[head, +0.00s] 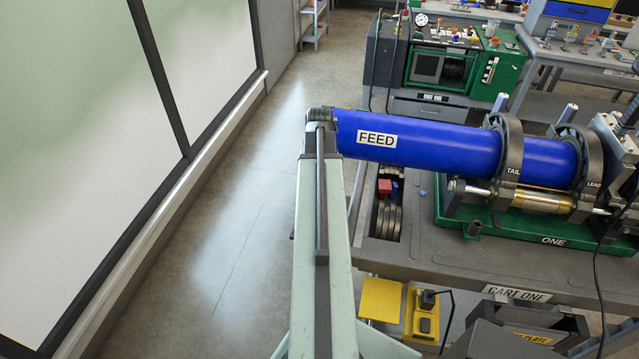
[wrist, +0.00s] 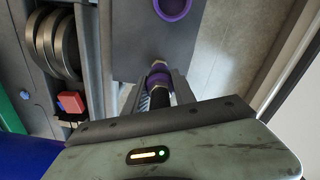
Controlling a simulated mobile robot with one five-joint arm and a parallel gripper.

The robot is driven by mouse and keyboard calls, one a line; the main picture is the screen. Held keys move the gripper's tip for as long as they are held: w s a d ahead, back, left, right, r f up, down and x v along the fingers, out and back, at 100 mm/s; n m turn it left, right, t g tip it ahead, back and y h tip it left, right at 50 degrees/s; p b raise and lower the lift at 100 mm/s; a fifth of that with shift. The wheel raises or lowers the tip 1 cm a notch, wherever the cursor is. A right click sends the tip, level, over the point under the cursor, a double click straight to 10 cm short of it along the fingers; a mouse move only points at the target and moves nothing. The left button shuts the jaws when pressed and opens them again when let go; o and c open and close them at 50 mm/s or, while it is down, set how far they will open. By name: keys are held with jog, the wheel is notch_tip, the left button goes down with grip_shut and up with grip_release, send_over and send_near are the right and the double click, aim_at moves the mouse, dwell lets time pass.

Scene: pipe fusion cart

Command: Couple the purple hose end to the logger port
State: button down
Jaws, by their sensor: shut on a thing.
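In the wrist view my gripper (wrist: 160,88) is shut on the purple hose end (wrist: 158,79), a dark hose piece with a purple band and a small brass-coloured tip. The tip points up the picture, away from the gripper body. A purple ring (wrist: 172,10) shows at the top edge, partly cut off, on a dark grey plate; I cannot tell for sure whether it is the logger port. The hose tip is apart from the ring in the picture. In the head view my arm hides the gripper and the hose end.
A blue FEED pipe (head: 420,142) lies in the TAIL and LEAD clamps on the cart (head: 465,262), close to my arm's right. A red block (head: 384,187) sits by grey discs. Yellow items (head: 381,299) are below. Open floor (head: 235,200) lies left, up to a windowed wall.

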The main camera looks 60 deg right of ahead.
jog(key=shift+f+b, duration=0.95)
jog(key=shift+f, duration=0.05)
jog(key=c, duration=0.9)
grip_release()
jog(key=shift+r, duration=0.1)
jog(key=shift+c, duration=0.2)
notch_tip(320, 180, up, 8)
jog(key=p, duration=0.8)
